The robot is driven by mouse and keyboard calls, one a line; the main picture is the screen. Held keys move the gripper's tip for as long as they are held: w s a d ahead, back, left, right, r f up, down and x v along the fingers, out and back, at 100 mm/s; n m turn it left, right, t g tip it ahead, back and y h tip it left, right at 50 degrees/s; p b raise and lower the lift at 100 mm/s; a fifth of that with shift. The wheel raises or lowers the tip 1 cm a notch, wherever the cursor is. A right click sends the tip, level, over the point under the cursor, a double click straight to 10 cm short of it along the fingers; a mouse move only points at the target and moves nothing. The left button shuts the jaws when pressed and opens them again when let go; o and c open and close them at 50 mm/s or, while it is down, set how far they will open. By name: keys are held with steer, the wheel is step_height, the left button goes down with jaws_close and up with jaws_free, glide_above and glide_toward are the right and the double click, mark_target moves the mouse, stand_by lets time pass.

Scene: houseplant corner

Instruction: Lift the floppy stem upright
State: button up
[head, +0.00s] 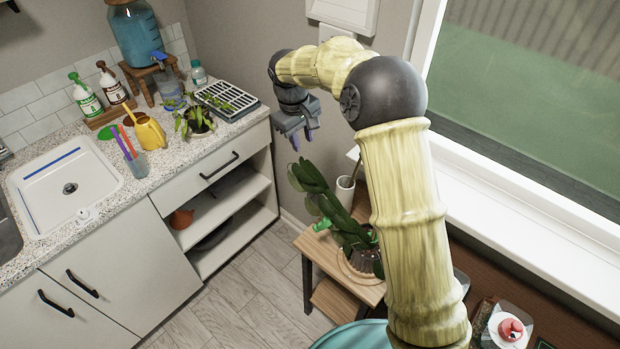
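A dark green leafy plant (345,228) leans up and to the left from a pot (370,262) on a small wooden table (325,248). Its leaves reach out past the table's left edge, and the stem itself is mostly hidden by them. A bright green piece (322,225) shows at the left of the lower leaves; I cannot tell what it is. My arm covers part of the pot and the right side of the plant. My gripper (303,139) points down above the top leaves, apart from them.
A white cylinder (345,191) with a stick stands behind the plant, near the window sill (500,205). The counter at left holds a smaller potted plant (196,122), a drying rack (226,98), a yellow watering can (150,132) and bottles. The floor (255,310) left of the table is clear.

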mark_target(309, 173)
steer(key=shift+f, duration=0.1)
steer(key=f+p, duration=0.1)
steer(key=f, duration=0.4)
steer(key=w+d+f+p, duration=0.1)
steer(key=f, duration=0.4)
steer(key=w+d+f+p, duration=0.1)
steer(key=f, duration=0.5)
steer(key=shift+f, duration=0.55)
steer(key=shift+s+a, duration=0.1)
steer(key=shift+c, duration=0.4)
steer(key=c, duration=0.4)
jaws_close()
